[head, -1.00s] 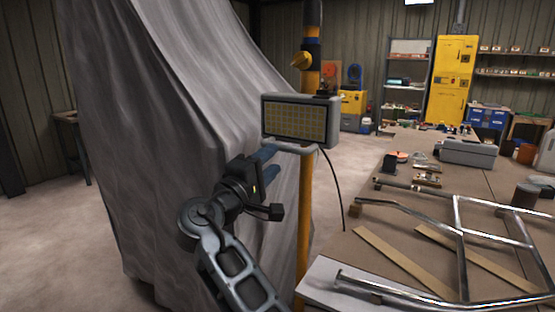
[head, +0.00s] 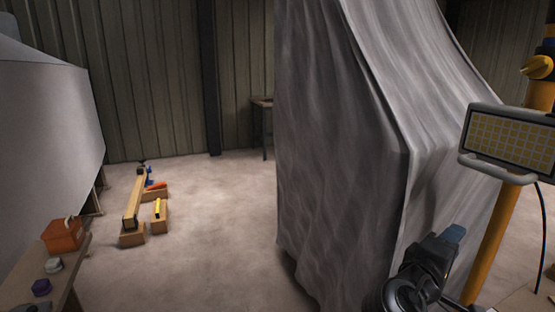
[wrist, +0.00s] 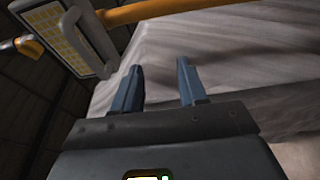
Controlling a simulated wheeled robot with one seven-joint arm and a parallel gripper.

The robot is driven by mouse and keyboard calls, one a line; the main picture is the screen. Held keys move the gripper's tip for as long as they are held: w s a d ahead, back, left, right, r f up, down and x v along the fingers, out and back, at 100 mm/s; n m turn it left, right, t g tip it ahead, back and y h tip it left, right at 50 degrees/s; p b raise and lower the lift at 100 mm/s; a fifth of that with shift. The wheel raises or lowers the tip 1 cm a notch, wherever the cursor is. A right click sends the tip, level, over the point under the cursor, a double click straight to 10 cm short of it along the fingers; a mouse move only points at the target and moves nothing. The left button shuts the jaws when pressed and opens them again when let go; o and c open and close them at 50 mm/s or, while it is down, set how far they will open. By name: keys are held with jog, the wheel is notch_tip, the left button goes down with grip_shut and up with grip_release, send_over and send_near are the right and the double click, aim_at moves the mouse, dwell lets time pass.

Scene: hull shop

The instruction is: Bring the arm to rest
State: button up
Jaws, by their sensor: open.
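My gripper (head: 452,236) is at the lower right of the head view, in front of the grey draped cover (head: 345,150). In the wrist view my gripper (wrist: 158,85) shows two blue fingers spread apart with nothing between them. The draped cover (wrist: 230,50) fills the view beyond the fingers. I cannot tell how close the fingertips are to the cloth. My arm is bent, and its lower part is cut off by the bottom edge of the head view.
A work lamp (head: 510,140) on a yellow post (head: 497,235) stands close right of my gripper; it also shows in the wrist view (wrist: 75,35). Wooden blocks with a beam (head: 133,205) lie on the floor at left. A bench (head: 50,275) holds an orange box (head: 63,234). Open floor lies between.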

jog(key=s+a+f+n+t+y, duration=0.1)
jog(key=s+a+f+y, duration=0.15)
jog(key=s+f, duration=0.35)
jog(key=s+a+f+n+t+y, duration=0.15)
jog(key=s+f+y, duration=0.25)
jog(key=f, duration=0.4)
jog(key=s+a+f+m+y, duration=0.1)
jog(key=s+a+f+y, duration=0.15)
jog(key=s, duration=0.35)
jog(key=s+a+f+m+y, duration=0.1)
jog(key=s+a+f+y, duration=0.15)
jog(key=s, duration=0.35)
jog(key=s+a+r+m+y, duration=0.2)
jog(key=s+a+m+y, duration=0.1)
jog(key=s, duration=1)
jog(key=s+r+m+t, duration=0.1)
jog(key=s+r+m, duration=0.3)
jog(key=s+r, duration=0.6)
jog(key=shift+a, duration=0.15)
jog(key=shift+o, duration=0.5)
jog(key=shift+m+t, duration=0.25)
